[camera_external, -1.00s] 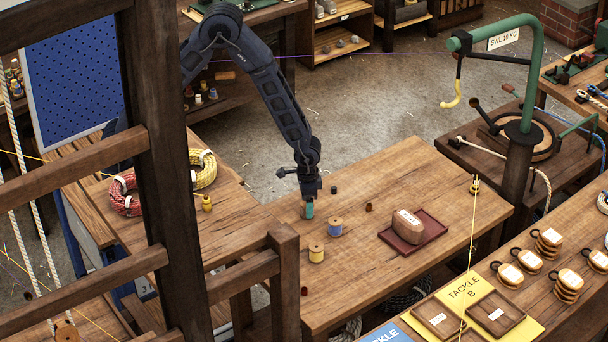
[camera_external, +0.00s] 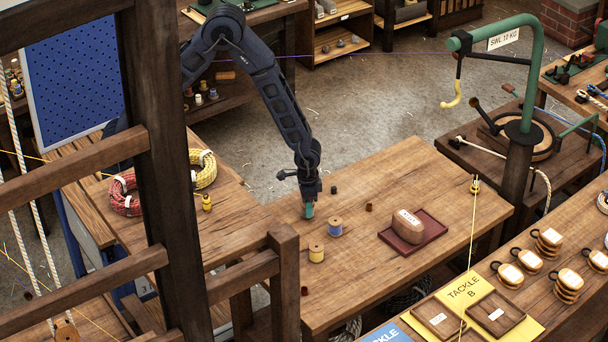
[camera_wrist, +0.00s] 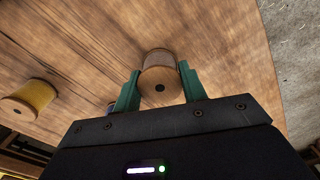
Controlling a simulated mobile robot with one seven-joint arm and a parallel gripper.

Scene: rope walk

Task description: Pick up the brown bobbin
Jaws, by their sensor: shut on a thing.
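The brown bobbin (camera_wrist: 160,72) sits between the two green fingers of my gripper (camera_wrist: 157,88) in the wrist view, with its pale end and dark centre hole facing the camera. The fingers are shut on its sides. In the external view my gripper (camera_external: 309,210) is low over the left part of the wooden table (camera_external: 440,190), and its fingers mostly hide the bobbin. I cannot tell whether the bobbin touches the tabletop.
A blue bobbin (camera_external: 335,227) and a yellow bobbin (camera_external: 316,253) stand close by, to the right and in front. A brown block (camera_external: 407,226) rests on a dark red tray (camera_external: 440,226).

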